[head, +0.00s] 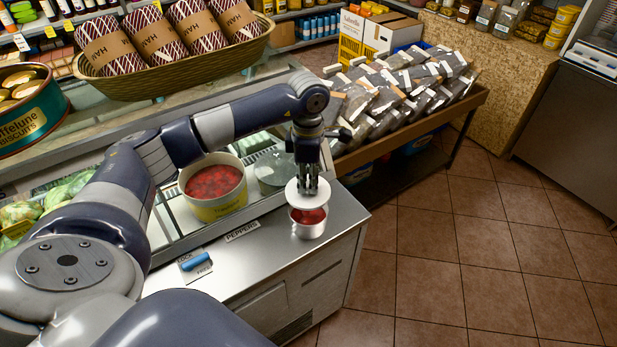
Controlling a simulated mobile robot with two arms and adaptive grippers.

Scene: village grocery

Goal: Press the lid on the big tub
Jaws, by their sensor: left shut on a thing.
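My left gripper (308,186) points down over the counter, shut on a round white lid (294,198). The lid is over the back part of a white tub (308,231) holding red food. The red food shows below the lid's front edge, so the lid is not seated on the front rim. Whether it touches the back rim is hidden. The tub stands upright on the steel counter near its right end. A larger tub with a yellow label (219,211), full of red food, stands open to the left. My right gripper is not in view.
The steel counter (270,262) bears a "PEPPERS" label (242,231) and a card with a blue marker-like object (195,262). A clear round container (271,172) stands behind. A rack of bagged goods (395,95) is beyond; tiled floor lies right.

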